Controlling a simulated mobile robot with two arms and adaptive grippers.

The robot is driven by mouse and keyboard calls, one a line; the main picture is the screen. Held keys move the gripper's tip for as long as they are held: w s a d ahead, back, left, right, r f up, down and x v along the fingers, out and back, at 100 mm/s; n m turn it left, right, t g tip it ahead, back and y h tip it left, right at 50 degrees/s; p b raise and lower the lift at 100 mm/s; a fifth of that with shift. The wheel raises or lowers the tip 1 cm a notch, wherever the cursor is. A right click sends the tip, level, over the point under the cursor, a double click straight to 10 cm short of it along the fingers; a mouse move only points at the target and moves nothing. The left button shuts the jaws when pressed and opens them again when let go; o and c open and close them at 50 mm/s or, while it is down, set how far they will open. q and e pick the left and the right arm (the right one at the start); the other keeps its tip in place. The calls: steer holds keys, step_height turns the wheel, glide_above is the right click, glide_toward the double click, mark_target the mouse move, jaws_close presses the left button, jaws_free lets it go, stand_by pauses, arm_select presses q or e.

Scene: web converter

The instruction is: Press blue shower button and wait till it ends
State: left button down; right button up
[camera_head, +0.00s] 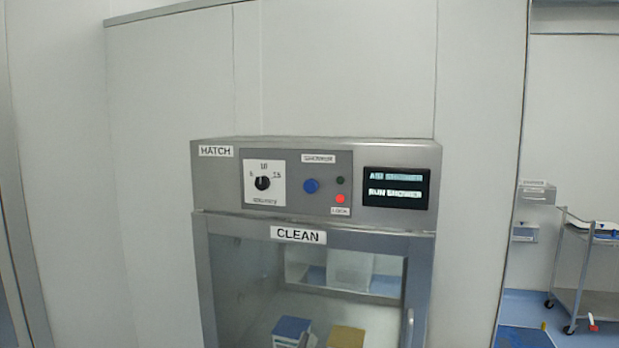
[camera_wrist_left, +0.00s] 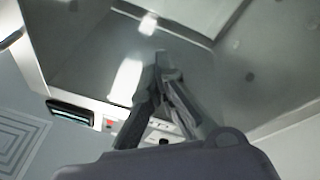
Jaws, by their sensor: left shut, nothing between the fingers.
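The blue round button (camera_head: 311,185) is on the steel control panel (camera_head: 215,182) of the hatch, under a small label. To its right are a dark green lamp (camera_head: 340,180) and a bright red lamp (camera_head: 340,198). The display (camera_head: 396,188) shows two lines of text, blurred, perhaps "AIR SHOWER" and "RUN SHOWER". My left gripper (camera_wrist_left: 163,64) shows only in the left wrist view, shut and empty. Behind it there, the panel appears with the display (camera_wrist_left: 73,111) and the red lamp (camera_wrist_left: 108,124); the blue button cannot be made out. My right gripper is in neither view.
A dial (camera_head: 262,183) sits left of the button. Below is the glass door (camera_head: 235,265) marked CLEAN, with a blue-topped box (camera_head: 291,328) and a yellow-topped box (camera_head: 346,337) behind it. A steel cart (camera_head: 580,262) stands at far right.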

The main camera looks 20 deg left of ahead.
arm_select(q)
step_height(320, 180, up, 18)
steer(key=s+a+n+t+y+p, duration=0.1)
steer(key=n+t+y+p, duration=0.1)
steer(key=n+t+p, duration=0.1)
steer(key=n+t+y+p, duration=0.2)
steer(key=n+y+p, duration=0.1)
steer(key=n+y, duration=0.15)
glide_toward(310, 186)
steer(key=s+a+r, duration=0.3)
steer(key=s+r, duration=0.3)
steer(key=shift+s+d+r+h, duration=0.1)
steer(key=shift+s+r+h, duration=0.05)
steer(key=shift+h, duration=0.2)
steer(key=shift+b, duration=0.3)
steer(key=w+b, duration=0.7)
steer(key=w, duration=0.2)
steer(key=shift+d, duration=0.15)
steer(key=shift+s, duration=0.1)
